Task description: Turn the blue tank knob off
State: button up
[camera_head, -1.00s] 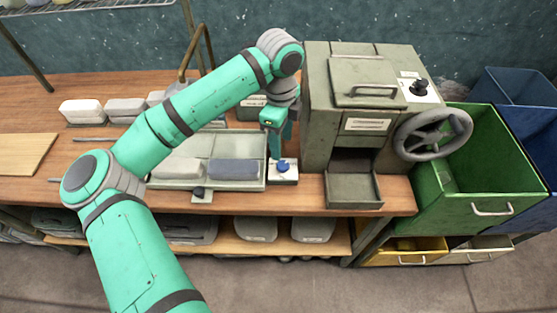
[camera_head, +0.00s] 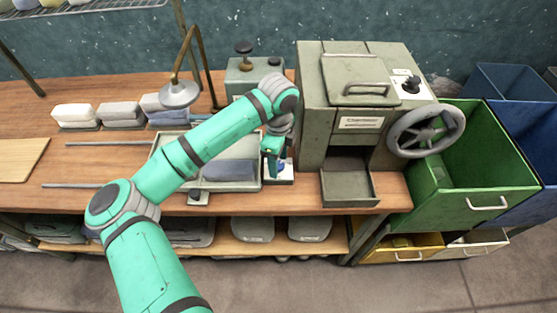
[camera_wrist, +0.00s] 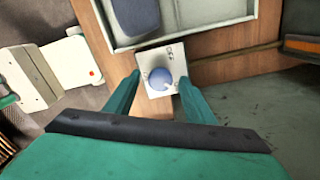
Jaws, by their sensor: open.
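The blue knob (camera_wrist: 160,79) sits on a small white plate (camera_wrist: 149,58) at the corner of the pale tank tray (camera_wrist: 122,40). In the wrist view it lies between the two teal fingers of my open gripper (camera_wrist: 155,90), with a gap on both sides. A light pointer mark shows on the knob's lower right edge. In the head view my gripper (camera_head: 273,165) points down over the plate (camera_head: 279,177) and mostly hides the knob. The tank tray (camera_head: 165,175) holds a dark blue-grey block (camera_head: 228,171).
A grey-green machine (camera_head: 313,120) with a handwheel (camera_head: 426,130) stands close to the right of my gripper, its open chute tray (camera_head: 347,190) in front. A green bin (camera_head: 470,170) is farther right. A hanging lamp (camera_head: 180,94) and soap-like blocks (camera_head: 120,112) are at left.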

jog(key=shift+f, duration=0.1)
jog(key=c, duration=1)
jog(key=shift+n, duration=0.3)
jog(key=n, duration=0.3)
jog(key=shift+n, duration=0.3)
jog(key=n, duration=0.9)
jog(key=shift+n, duration=2.3)
